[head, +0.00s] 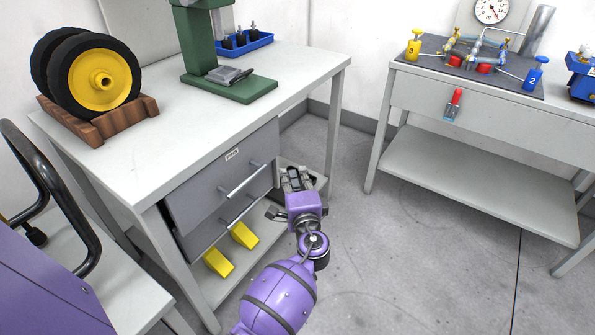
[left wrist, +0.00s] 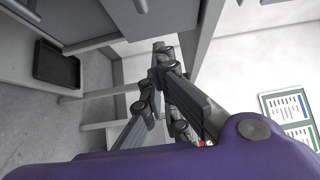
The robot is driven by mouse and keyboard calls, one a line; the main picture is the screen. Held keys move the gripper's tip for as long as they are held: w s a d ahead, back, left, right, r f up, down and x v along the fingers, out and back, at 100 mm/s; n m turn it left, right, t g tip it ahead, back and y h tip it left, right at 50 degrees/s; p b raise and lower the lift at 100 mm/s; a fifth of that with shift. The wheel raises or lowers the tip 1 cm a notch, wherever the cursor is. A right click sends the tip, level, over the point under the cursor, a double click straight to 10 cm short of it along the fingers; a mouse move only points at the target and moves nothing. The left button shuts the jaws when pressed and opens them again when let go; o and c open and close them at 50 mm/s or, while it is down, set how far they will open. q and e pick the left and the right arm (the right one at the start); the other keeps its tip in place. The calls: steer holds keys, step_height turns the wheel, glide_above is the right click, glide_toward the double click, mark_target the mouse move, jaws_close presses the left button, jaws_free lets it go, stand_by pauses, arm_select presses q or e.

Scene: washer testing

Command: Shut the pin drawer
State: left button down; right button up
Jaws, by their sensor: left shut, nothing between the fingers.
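The pin drawer (head: 210,190) is the upper grey drawer under the left workbench, with a small label (head: 232,155) and a silver bar handle (head: 243,180). I cannot tell clearly how far its front stands out. My left gripper (head: 297,172) is shut and empty, just right of the drawer front's right end, apart from the handle. In the left wrist view the shut fingers (left wrist: 160,52) point toward a bench leg, with grey drawer fronts and a handle at the upper left. My right gripper is not in view.
A lower drawer (head: 205,240) sits beneath, above a shelf with yellow bins (head: 244,235). The workbench (head: 190,130) carries a wheel (head: 100,80) and a green press (head: 230,88). A second bench (head: 470,160) stands at right. The floor between the benches is clear.

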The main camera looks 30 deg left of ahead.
mark_target(266, 148)
arm_select(q)
steer(key=s+a+x, duration=0.1)
steer(key=a+x, duration=0.1)
steer(key=x, duration=0.8)
steer(key=shift+f, duration=0.15)
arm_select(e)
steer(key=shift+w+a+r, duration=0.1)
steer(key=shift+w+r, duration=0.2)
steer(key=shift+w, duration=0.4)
arm_select(q)
steer(key=shift+s+a, duration=0.15)
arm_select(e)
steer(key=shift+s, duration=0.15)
arm_select(q)
steer(key=shift+a, duration=0.4)
steer(key=a+b, duration=0.1)
steer(key=a, duration=0.2)
steer(key=shift+a, duration=0.4)
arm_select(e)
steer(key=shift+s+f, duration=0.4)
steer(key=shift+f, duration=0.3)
arm_select(q)
steer(key=shift+a, duration=0.1)
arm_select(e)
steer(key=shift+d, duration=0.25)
